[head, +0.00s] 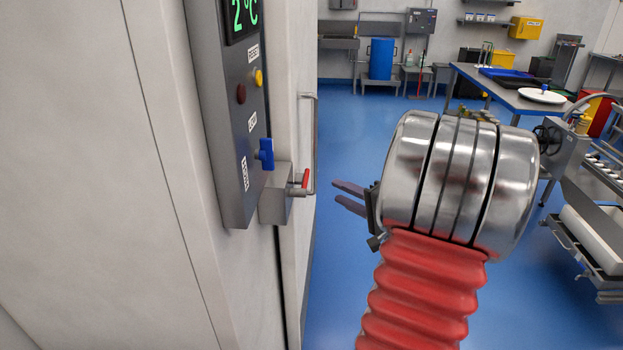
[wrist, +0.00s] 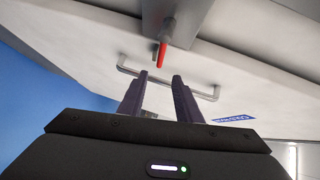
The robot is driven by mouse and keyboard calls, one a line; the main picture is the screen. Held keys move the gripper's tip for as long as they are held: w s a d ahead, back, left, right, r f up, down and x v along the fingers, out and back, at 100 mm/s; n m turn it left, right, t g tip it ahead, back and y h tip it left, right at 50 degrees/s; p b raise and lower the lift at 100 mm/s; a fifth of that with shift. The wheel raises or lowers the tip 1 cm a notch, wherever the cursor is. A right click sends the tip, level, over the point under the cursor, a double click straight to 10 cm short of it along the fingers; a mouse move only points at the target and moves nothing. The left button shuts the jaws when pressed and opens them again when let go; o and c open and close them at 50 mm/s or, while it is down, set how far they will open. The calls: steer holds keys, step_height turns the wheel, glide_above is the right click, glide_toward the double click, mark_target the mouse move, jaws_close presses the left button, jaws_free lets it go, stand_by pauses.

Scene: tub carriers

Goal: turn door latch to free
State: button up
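The door latch is a small lever with a red tip (head: 305,179) on a grey metal box (head: 277,203) at the door's edge. In the wrist view the red lever (wrist: 162,55) lies just beyond and above my fingertips. My gripper (head: 335,195) is to the right of the latch in the head view, fingers pointing left at it with a gap between. In the wrist view the two dark fingers (wrist: 160,77) are apart with nothing between them. They do not appear to touch the lever.
A grey bar handle (head: 315,140) runs along the door by the latch. A control panel (head: 236,110) with a blue knob (head: 266,154) and a yellow button (head: 258,78) is at left. A steel table (head: 500,92) stands at back right. Blue floor is open behind the arm.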

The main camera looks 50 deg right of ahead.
steer(key=shift+w, duration=0.1)
steer(key=w+d+f, duration=0.1)
steer(key=w+f, duration=0.1)
steer(key=w, duration=1.1)
steer(key=shift+w+d, duration=0.2)
steer(key=shift+d, duration=0.05)
jaws_close()
steer(key=shift+d, duration=0.15)
